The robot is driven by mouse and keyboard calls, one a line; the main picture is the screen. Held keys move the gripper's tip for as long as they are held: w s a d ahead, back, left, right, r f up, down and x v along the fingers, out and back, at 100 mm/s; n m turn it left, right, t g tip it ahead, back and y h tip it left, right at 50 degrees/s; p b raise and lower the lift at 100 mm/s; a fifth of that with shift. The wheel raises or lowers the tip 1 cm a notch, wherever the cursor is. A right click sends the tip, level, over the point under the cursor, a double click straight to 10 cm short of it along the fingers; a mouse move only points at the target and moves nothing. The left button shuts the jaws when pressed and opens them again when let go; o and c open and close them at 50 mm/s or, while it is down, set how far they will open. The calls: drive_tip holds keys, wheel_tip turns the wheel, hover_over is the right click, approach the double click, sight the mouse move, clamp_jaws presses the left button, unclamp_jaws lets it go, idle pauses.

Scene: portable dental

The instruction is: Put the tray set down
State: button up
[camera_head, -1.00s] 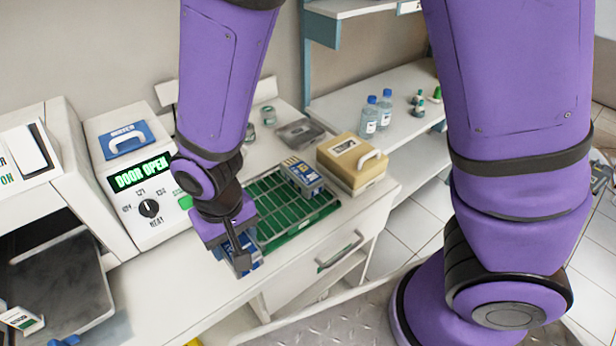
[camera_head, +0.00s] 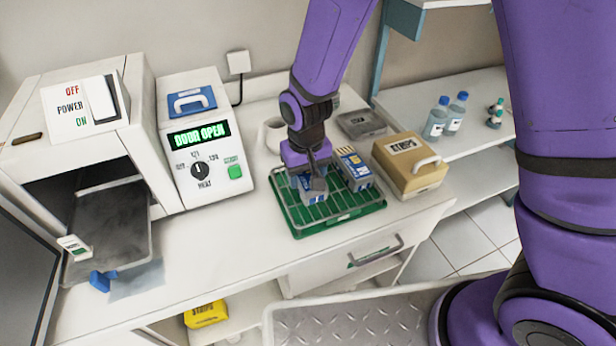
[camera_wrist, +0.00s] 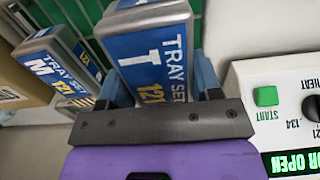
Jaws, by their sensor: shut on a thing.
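My gripper (camera_head: 309,180) is shut on a blue and grey tray set (camera_head: 312,193). In the wrist view the second tray set (camera_wrist: 55,70) reads "M" and "121".
A tan lidded box (camera_head: 410,166) stands right of the rack. A grey tin (camera_head: 361,124) is behind. The control box (camera_head: 200,150) reading "DOOR OPEN" stands left, beside a steriliser with its tray (camera_head: 110,225) out. The counter in front of the control box is clear.

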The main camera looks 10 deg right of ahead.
sight(308, 179)
drive_tip(key=shift+w+d+f, duration=0.1)
drive_tip(key=shift+w+d, duration=0.15)
drive_tip(key=shift+w, duration=0.55)
drive_tip(key=shift+w+d+f, duration=0.1)
drive_tip(key=shift+w+f, duration=0.1)
drive_tip(key=shift+w, duration=0.1)
drive_tip(key=shift+f, duration=1.55)
drive_tip(key=shift+f, duration=0.1)
drive_tip(key=o, duration=1.1)
wheel_tip(308, 179, up, 12)
drive_tip(key=shift+r, duration=0.1)
